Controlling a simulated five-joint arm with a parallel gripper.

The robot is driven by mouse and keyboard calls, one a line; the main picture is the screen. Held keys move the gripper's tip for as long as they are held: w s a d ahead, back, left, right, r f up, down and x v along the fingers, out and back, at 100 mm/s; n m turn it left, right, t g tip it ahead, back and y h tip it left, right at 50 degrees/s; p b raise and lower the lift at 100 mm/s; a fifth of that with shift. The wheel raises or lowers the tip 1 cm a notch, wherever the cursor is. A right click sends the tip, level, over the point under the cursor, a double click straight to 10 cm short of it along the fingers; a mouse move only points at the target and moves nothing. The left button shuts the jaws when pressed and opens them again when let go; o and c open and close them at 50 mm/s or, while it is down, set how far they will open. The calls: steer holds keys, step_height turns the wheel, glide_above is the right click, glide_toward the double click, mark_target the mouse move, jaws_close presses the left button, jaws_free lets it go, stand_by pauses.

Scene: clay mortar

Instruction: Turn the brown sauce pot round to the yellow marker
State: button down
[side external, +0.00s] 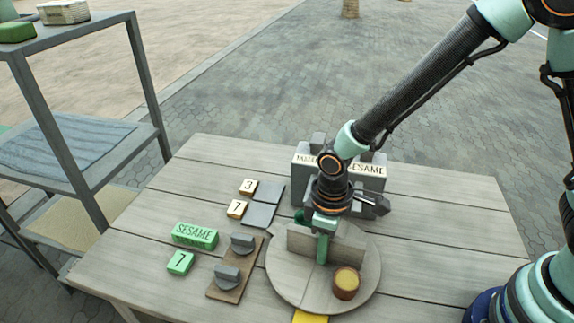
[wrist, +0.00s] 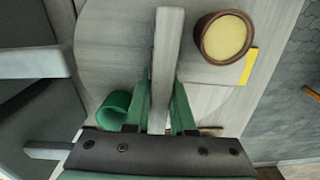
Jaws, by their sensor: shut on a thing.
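A round wooden turntable (side external: 290,283) lies on the table with an upright bar (side external: 300,243) across it. The brown sauce pot (side external: 346,283), with pale yellow contents, stands upright near its front right edge. The yellow marker (side external: 310,317) sits at the turntable's front rim, to the left of the pot. In the wrist view, the pot (wrist: 226,38) is close beside the marker (wrist: 249,66), not quite lined up with it. My gripper (wrist: 163,105) is shut on the bar (wrist: 167,60), one green finger on each side. A green pot (wrist: 114,108) stands across the bar.
A grey box with SESAME lettering (side external: 368,183) stands behind the turntable. A board with two grey knobs (side external: 232,269), a green SESAME block (side external: 195,235) and a green 7 tile (side external: 180,263) lie left. Number tiles (side external: 237,209) and grey squares lie behind them. The table's right side (side external: 440,250) is clear.

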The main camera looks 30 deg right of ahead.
steer(key=shift+m, duration=3.9)
steer(key=c, duration=0.8)
jaws_free()
steer(key=shift+o, duration=0.2)
steer(key=shift+r, duration=0.1)
step_height(320, 180, up, 12)
steer(key=shift+f, duration=0.1)
